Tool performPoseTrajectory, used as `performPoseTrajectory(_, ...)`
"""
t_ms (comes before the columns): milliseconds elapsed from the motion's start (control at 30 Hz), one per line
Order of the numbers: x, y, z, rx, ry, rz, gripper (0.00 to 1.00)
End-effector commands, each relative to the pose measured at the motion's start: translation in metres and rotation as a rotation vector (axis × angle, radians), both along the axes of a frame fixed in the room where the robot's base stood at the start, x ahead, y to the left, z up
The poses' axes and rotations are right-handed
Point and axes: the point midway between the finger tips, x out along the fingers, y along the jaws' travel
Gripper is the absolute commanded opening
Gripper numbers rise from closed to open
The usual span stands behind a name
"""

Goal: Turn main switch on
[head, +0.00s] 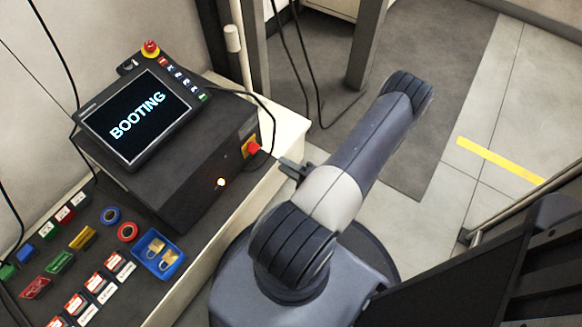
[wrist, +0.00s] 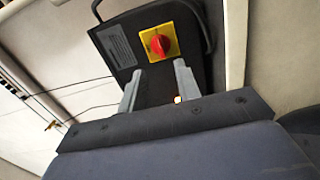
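The main switch is a red rotary knob on a yellow plate (head: 252,148), on the side of a black control box (head: 190,160). In the wrist view the red knob (wrist: 160,45) is just beyond my fingertips. My gripper (head: 290,168) is beside the box, apart from the knob. In the wrist view my gripper (wrist: 157,70) is open, with its two fingers spread and nothing between them. The screen (head: 137,115) on the box reads "BOOTING", and a small amber lamp (head: 221,182) glows below the switch.
The box stands on a bench with several coloured tags (head: 75,300), padlocks in a blue tray (head: 158,256) and red and blue rings. A red emergency button (head: 150,48) tops the panel. A cable hangs near the switch. Open floor (head: 440,170) lies to the right.

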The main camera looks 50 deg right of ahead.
Motion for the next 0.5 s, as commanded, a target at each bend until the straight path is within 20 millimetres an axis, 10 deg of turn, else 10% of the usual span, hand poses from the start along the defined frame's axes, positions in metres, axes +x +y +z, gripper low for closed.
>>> performPoseTrajectory(500,-0.0143,-0.0008,-0.0006,0.000,0.001,0.001,0.32)
